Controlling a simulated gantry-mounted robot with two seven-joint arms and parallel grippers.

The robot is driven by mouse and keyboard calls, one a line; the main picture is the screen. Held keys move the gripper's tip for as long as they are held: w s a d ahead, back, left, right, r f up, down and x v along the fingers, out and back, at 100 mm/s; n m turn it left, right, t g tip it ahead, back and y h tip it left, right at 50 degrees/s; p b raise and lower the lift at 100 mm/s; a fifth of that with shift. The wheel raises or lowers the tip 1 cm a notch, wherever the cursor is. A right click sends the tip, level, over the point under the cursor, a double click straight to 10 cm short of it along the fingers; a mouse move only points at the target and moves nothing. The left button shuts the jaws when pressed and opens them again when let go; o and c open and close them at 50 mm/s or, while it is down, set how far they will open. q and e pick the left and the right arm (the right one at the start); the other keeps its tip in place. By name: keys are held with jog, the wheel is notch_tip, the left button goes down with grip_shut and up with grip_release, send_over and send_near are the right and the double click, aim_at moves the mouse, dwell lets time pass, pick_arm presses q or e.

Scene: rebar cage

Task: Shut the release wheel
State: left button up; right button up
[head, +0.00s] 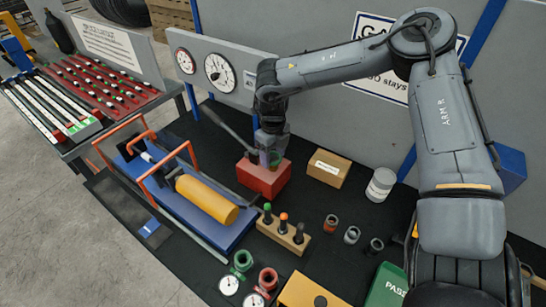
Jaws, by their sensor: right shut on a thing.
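The red pump block (262,181) stands on the black bench mat, below the gauge panel. My right gripper (269,153) points down onto its top. It is shut on the release wheel (275,158), of which only a small green part shows between and beside the fingers. The rest of the wheel is hidden by the gripper, so how far it is turned cannot be told. A long dark pump lever (228,129) slopes up to the left from the block. My left gripper is not in view.
A blue test bed with a yellow cylinder (207,199) and orange guard bars lies left of the block. A panel with round gauges (219,69) stands behind. A cardboard box (327,168), a white tin (380,185) and a wooden holder (284,233) stand nearby.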

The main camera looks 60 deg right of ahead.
jog(key=m+b, duration=0.1)
jog(key=m, duration=0.3)
jog(key=shift+f+m, duration=0.1)
jog(key=shift+m, duration=0.2)
jog(key=m+b, duration=0.1)
jog(key=m, duration=0.3)
jog(key=shift+m+b, duration=0.3)
jog(key=m+b, duration=0.1)
jog(key=m, duration=0.3)
jog(key=shift+m, duration=0.3)
jog(key=m+b, duration=0.1)
jog(key=m, duration=0.3)
jog(key=shift+m, duration=0.3)
jog(key=o, duration=1.1)
jog(key=shift+c, duration=0.2)
